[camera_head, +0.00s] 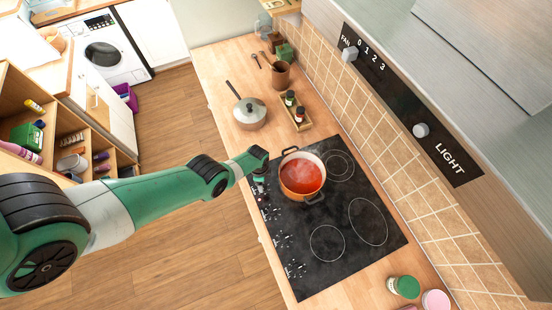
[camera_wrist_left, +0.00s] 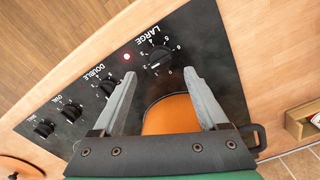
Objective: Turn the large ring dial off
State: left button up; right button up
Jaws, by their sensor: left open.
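The large ring dial (camera_wrist_left: 159,56) is a black knob in a ring of white numbers, beside the printed word LARGE in the left wrist view. A red light (camera_wrist_left: 126,57) glows beside it. I cannot clearly tell which number the dial points to. My left gripper (camera_wrist_left: 160,80) is open and empty, its fingertips apart on either side of the dial's lower area in the picture. My right gripper is not in view.
An orange pot of red soup (camera_head: 301,177) stands on the hob (camera_head: 340,240) beside my gripper; it also shows between the fingers (camera_wrist_left: 172,116). Other dials, marked DOUBLE and OVAL, line the panel (camera_wrist_left: 72,110). A lidded pan (camera_head: 249,113) and a bottle tray (camera_head: 295,110) stand behind.

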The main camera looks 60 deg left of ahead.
pick_arm(q)
notch_tip(320, 180, down, 5)
jog(key=b, duration=0.3)
jog(key=shift+s+a+f, duration=0.1)
jog(key=shift+a+f, duration=0.05)
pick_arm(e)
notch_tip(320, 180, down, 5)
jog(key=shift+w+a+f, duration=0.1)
pick_arm(q)
grip_shut()
